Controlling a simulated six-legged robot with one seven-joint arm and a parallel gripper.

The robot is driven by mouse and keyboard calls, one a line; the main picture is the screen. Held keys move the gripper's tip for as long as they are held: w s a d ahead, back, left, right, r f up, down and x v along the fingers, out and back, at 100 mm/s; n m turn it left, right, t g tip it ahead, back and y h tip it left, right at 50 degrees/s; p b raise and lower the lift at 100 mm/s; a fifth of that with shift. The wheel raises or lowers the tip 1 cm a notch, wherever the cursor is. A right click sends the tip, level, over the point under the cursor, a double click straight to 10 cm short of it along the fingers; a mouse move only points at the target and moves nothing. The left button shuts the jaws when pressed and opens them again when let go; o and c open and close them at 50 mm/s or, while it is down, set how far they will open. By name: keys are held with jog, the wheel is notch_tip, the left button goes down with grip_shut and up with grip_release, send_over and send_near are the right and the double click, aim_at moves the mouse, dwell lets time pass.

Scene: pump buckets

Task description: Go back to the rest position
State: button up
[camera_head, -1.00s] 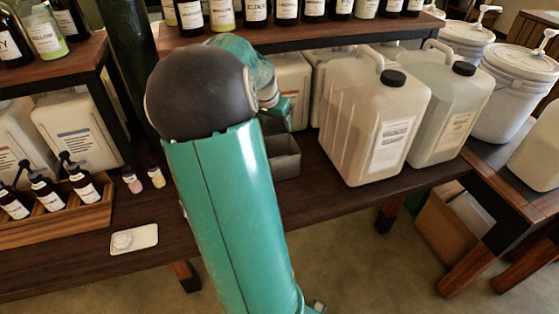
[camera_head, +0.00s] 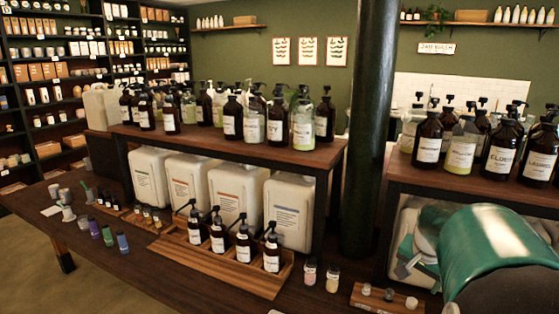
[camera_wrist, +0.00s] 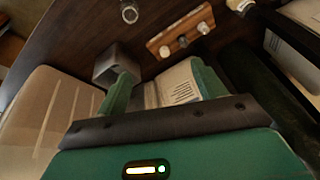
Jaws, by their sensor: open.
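In the wrist view my gripper (camera_wrist: 163,82) has its two green fingers apart, so it is open. A pale labelled item (camera_wrist: 180,88) shows between and beyond the fingers; I cannot tell how near it is. Nothing appears clamped. The gripper tips are over or beside the dark wooden table (camera_wrist: 80,22).
A grey open box (camera_wrist: 106,62) and a wooden tray with small knobs (camera_wrist: 185,32) lie close to the fingers. A translucent jug (camera_wrist: 45,115) is at left. In the head view a dark post (camera_head: 368,130), pump bottles (camera_head: 243,250) and white jugs (camera_head: 290,208) crowd the bench.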

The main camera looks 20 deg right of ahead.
jog(key=s+a+r+n+t+y, duration=0.1)
jog(key=a+n, duration=0.3)
jog(key=a, duration=0.7)
jog(key=s+a+r+n+t+y, duration=0.1)
jog(key=s+a+n, duration=0.3)
jog(key=a, duration=0.8)
jog(key=s+a+r+n, duration=0.2)
jog(key=a+n, duration=0.3)
jog(key=a, duration=0.6)
jog(key=shift+s+a+t+y, duration=0.15)
jog(key=shift+s+t+y, duration=0.25)
jog(key=shift+s, duration=0.25)
jog(key=shift+r, duration=0.1)
jog(key=shift+c, duration=0.4)
jog(key=c, duration=0.6)
jog(key=shift+c, duration=0.2)
